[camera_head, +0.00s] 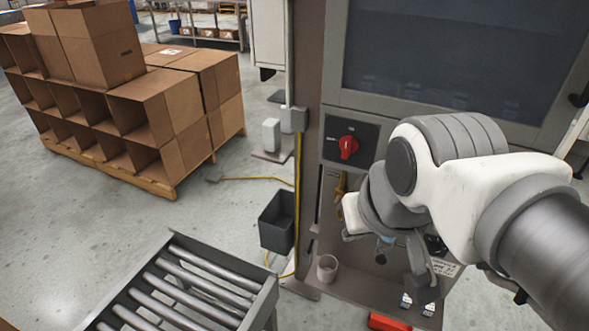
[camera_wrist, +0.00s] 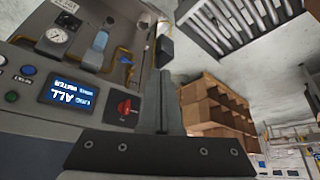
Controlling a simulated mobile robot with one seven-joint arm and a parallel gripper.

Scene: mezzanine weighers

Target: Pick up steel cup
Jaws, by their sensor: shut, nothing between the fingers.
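A small pale pinkish-grey cup (camera_head: 327,267) stands upright at the left front of the machine's low shelf (camera_head: 345,287) in the head view. It is the only cup I can make out, and its metal is not certain from the colour. My gripper (camera_head: 421,290) is over the right part of the same shelf, apart from the cup and to its right. In the wrist view my gripper (camera_wrist: 170,88) has its fingers together with nothing between them.
The machine has a red rotary switch (camera_head: 348,147) and a lit display (camera_wrist: 68,95). A red object (camera_head: 388,322) lies at the shelf's front. A roller conveyor (camera_head: 190,285) is at lower left, a dark bin (camera_head: 277,221) beside the machine, and cardboard boxes (camera_head: 170,110) behind.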

